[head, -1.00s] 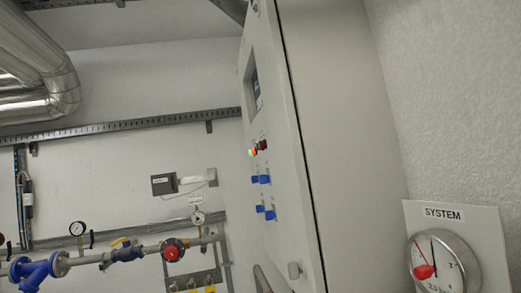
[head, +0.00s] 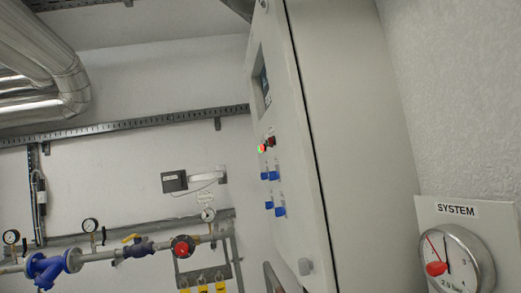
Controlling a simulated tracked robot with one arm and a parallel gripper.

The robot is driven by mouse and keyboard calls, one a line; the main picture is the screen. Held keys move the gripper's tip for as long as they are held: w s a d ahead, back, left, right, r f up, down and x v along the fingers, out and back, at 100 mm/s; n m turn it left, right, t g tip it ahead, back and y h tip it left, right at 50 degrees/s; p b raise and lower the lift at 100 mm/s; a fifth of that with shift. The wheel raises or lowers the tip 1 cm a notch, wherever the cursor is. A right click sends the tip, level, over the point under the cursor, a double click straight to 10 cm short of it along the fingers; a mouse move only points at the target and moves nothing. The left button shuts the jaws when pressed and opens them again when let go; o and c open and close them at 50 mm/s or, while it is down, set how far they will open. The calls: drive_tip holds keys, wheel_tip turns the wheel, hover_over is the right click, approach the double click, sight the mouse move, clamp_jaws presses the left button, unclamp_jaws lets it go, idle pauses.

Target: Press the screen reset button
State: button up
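A tall light-grey control cabinet (head: 355,140) stands in the middle of the head view, seen at a steep angle. Its narrow front door (head: 290,180) carries a dark screen (head: 262,80) near the top. Several blue switches (head: 275,176) sit lower on the door. The angle is too steep to make out a screen reset button. My gripper does not show in the head view.
A round gauge (head: 455,258) on a plate marked SYSTEM is at the lower right. Blue valves and pipes with small gauges (head: 90,225) run along the lower left. Shiny insulated ducts (head: 45,85) hang at the upper left. Padlock-like yellow tags (head: 203,288) hang at the bottom.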

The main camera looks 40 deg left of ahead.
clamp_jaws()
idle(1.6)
